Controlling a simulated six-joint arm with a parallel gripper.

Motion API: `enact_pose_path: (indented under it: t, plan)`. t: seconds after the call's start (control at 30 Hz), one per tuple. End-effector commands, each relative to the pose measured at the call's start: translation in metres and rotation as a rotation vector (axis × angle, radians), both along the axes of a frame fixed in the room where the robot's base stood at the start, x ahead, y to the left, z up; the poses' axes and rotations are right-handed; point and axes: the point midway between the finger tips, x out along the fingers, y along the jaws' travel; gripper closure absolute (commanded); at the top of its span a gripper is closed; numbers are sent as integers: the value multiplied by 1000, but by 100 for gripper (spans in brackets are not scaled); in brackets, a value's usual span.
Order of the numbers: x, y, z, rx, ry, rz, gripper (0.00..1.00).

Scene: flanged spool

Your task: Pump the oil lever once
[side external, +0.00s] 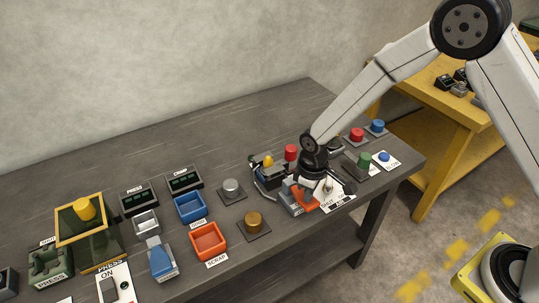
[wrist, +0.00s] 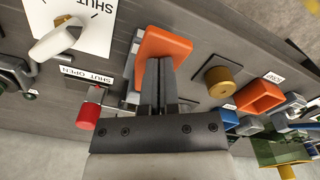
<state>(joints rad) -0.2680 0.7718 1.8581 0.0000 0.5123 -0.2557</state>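An orange lever (wrist: 163,42) on a grey base sits directly under my gripper (wrist: 158,65) in the wrist view. My gripper's two fingers are together, with their tips at the orange pad, touching it or just above it; I cannot tell which. In the side external view my gripper (side external: 309,183) points down over the orange lever (side external: 303,198), hiding part of it. A similar blue lever (side external: 160,260) stands at the front left of the table. I can read no oil label on either lever.
Beside the orange lever are a white handle (wrist: 55,40) on a SHUT plate, a red knob (wrist: 89,112) and a brass knob (side external: 254,221). An orange bin (side external: 208,241), a blue bin (side external: 190,207) and a yellow-framed press (side external: 80,225) stand left. Bare tabletop lies behind.

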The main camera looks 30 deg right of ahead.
Motion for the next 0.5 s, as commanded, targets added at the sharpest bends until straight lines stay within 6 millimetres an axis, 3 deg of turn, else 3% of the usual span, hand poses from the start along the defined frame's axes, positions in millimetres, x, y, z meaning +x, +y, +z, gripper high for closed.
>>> enact_pose_path:
  t: [0.5]
  plan:
    - [1, 0, -17, 1, -2, 0, 100]
